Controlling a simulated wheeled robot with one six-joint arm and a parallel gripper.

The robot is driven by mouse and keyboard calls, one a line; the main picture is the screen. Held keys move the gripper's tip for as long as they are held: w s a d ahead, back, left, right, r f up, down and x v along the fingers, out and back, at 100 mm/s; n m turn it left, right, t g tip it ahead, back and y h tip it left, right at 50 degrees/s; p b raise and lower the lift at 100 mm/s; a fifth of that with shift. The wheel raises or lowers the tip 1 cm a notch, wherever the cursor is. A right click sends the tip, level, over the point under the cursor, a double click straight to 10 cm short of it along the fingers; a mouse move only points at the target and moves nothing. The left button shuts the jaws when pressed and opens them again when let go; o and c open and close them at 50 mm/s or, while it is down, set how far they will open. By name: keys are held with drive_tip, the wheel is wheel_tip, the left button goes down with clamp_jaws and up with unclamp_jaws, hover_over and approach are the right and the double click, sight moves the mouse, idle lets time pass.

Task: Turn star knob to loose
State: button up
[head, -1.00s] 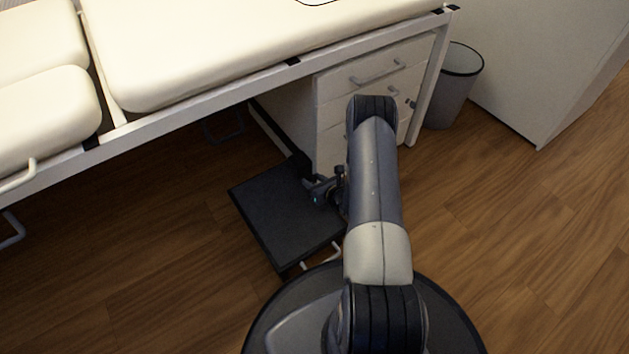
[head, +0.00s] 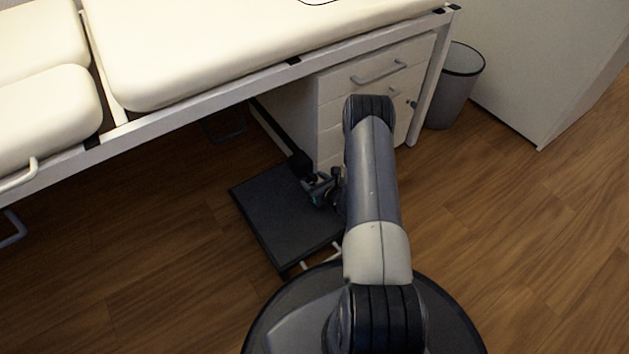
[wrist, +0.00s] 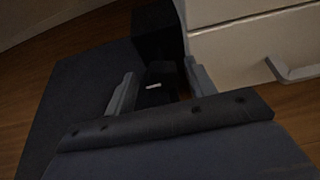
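My gripper (wrist: 160,88) has its two grey fingers spread apart in the wrist view. Between them is a dark piece with a short white mark, which may be the star knob (wrist: 153,97). It is too dark to make out its outline, and I see no clear contact with the fingers. A black block (wrist: 157,35) stands just beyond it. In the head view my gripper (head: 318,187) is low over the right side of a dark step platform (head: 278,215), beside the drawer cabinet. The knob cannot be made out there.
The white drawer cabinet (head: 337,90) with bar handles stands close to the right of my gripper. A cream padded couch (head: 200,45) on a white frame overhangs the area. A grey bin (head: 455,90) stands at the right. Wood floor (head: 520,220) is clear to the right.

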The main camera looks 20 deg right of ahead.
drive_tip(key=shift+o, duration=0.6)
drive_tip(key=shift+s, duration=0.1)
drive_tip(key=shift+s+d+r, duration=0.1)
drive_tip(key=shift+s+r, duration=0.15)
drive_tip(key=shift+s, duration=0.05)
drive_tip(key=p+v, duration=0.4)
drive_tip(key=v, duration=0.5)
drive_tip(key=shift+s, duration=0.45)
drive_tip(key=b+x, duration=0.4)
drive_tip(key=x, duration=0.7)
drive_tip(key=shift+d+r, duration=0.15)
